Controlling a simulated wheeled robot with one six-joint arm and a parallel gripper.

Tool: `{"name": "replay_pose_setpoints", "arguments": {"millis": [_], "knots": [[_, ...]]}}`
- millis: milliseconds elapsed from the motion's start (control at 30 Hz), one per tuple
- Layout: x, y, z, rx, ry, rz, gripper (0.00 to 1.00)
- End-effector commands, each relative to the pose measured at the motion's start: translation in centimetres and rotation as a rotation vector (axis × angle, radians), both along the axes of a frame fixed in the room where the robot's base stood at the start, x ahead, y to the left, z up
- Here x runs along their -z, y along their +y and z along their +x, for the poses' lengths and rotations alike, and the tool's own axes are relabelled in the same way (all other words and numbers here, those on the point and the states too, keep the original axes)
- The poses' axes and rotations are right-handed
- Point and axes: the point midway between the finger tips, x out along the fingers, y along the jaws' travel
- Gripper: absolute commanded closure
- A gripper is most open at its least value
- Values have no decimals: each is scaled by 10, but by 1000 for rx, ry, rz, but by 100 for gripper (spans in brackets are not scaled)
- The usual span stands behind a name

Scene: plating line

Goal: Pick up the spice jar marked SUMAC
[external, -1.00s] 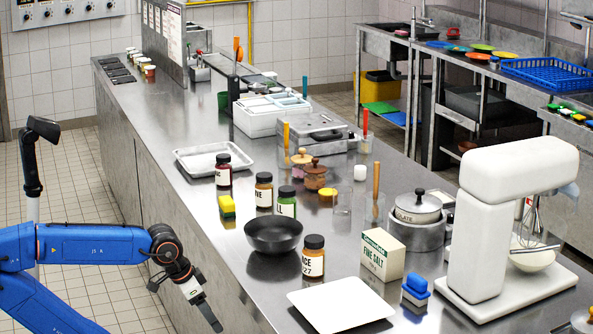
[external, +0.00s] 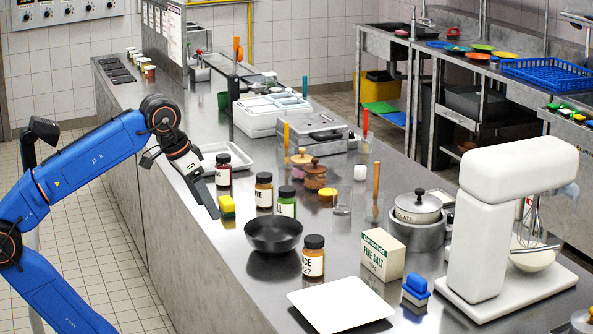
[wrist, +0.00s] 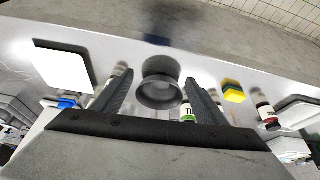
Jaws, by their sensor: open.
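No label legibly reads SUMAC in these frames. A dark red jar with a black lid (external: 223,168) stands at the back left of the jar group; its label is too small to read. It shows at the right of the wrist view (wrist: 267,112). A brown jar (external: 264,192) reads "VE" in part, a green jar (external: 287,203) ends in "L", and an orange-brown jar (external: 313,262) ends in "ACE". My gripper (external: 212,211) is open and empty, above the counter's left edge, left of the jars. Its fingers (wrist: 158,82) frame the black bowl in the wrist view.
The black bowl (external: 273,236) and the yellow-green sponge (external: 227,207) stand close to the jars. A metal tray (external: 237,152) lies behind the red jar.

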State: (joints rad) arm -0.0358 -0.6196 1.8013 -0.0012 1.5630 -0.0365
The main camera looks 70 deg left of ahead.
Motion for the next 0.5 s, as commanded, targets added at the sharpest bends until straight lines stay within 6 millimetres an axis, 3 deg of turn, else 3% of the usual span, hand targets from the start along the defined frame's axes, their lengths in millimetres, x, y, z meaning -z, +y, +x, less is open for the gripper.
{"name": "replay_pose_setpoints", "arguments": {"millis": [267,500], "knots": [[-24,36,54,-225,53,-47,33],[-42,91,111,-484,105,-103,33]]}}
